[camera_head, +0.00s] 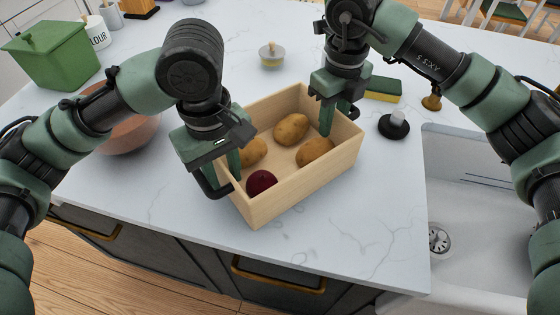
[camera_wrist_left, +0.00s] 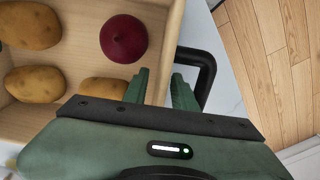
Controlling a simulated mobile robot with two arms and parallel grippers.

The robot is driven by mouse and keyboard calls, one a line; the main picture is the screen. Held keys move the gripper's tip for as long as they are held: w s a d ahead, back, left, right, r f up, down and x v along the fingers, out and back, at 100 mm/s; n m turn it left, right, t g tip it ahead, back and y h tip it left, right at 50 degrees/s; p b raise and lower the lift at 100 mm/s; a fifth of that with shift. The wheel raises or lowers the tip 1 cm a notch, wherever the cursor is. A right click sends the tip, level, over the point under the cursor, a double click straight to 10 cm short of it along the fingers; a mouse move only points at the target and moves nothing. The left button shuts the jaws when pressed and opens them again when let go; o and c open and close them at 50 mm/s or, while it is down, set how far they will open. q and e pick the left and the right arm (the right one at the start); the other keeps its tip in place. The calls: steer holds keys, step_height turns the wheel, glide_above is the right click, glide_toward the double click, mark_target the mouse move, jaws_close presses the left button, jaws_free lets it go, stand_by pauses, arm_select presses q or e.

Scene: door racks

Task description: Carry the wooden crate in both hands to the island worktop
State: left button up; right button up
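The wooden crate (camera_head: 301,185) stands on the white marbled worktop (camera_head: 330,235), with several potatoes (camera_head: 291,130) and a dark red round vegetable (camera_head: 261,182) in it. My left gripper (camera_head: 233,168) is at the crate's left end wall. In the left wrist view, the fingers of my left gripper (camera_wrist_left: 160,90) straddle this wall, one inside the crate and one between the wall and a black handle (camera_wrist_left: 209,70). My right gripper (camera_head: 328,112) is at the opposite end, a finger reaching inside. Whether either is clamped tight is unclear.
A white sink (camera_head: 475,230) lies to the right. A black-based round item (camera_head: 394,125), a sponge (camera_head: 383,89) and a lidded jar (camera_head: 271,55) stand behind the crate. A pink bowl (camera_head: 125,135) and a green bin (camera_head: 55,55) are at left. The worktop's front edge is close to the crate.

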mark_target(220, 162)
arm_select(q)
step_height(220, 162, up, 6)
steer(key=shift+r, duration=0.1)
arm_select(e)
steer(key=shift+r, duration=0.1)
step_height(220, 162, up, 12)
steer(key=shift+f, duration=0.1)
stand_by(0.7)
